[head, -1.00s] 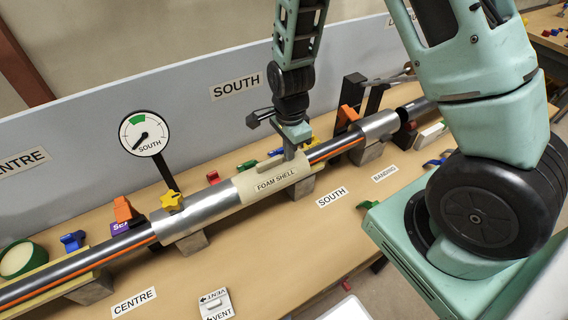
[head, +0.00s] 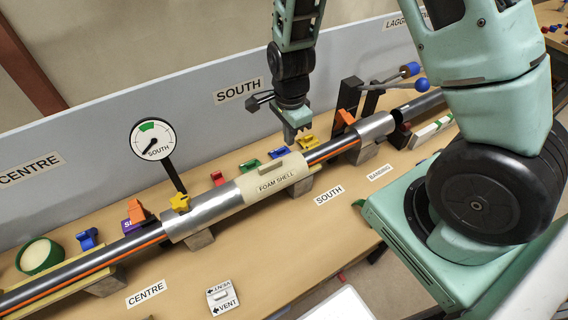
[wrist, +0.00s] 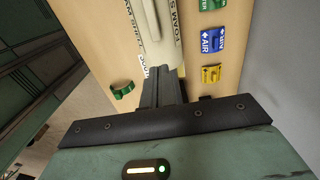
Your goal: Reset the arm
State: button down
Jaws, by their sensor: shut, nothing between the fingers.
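My gripper (head: 293,138) is shut and empty in the head view, raised above the pipe. Its closed fingers (wrist: 163,92) also show at the middle of the wrist view. The cream foam shell (head: 273,180), labelled FOAM SHELL, sits on the pipe below and slightly left of my gripper, apart from it. The shell also shows at the top of the wrist view (wrist: 150,22).
A round gauge (head: 151,139) stands behind the pipe. Coloured tags, including a yellow one (head: 308,142) and a blue one (head: 278,152), lie behind the shell. A grey backboard (head: 100,128) rises behind. A VENT tag (head: 221,297) lies on the front of the bench.

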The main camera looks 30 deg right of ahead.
jog(key=s+a+r+n+y+b, duration=0.1)
jog(key=s+a+r+n+b, duration=0.15)
jog(key=a+n, duration=0.3)
jog(key=s+a+r+n+b, duration=0.2)
jog(key=s+a+n+b, duration=0.2)
jog(key=a+n, duration=0.15)
jog(key=s+a+r+n+b, duration=0.1)
jog(key=s+n+b, duration=0.1)
jog(key=s+n, duration=0.4)
jog(key=s+a+r+n+b, duration=0.1)
jog(key=s+a+n+b, duration=0.1)
jog(key=s+n, duration=0.5)
jog(key=shift+s+a+r+n+b, duration=0.25)
jog(key=shift+n+b, duration=0.1)
jog(key=shift+n, duration=0.55)
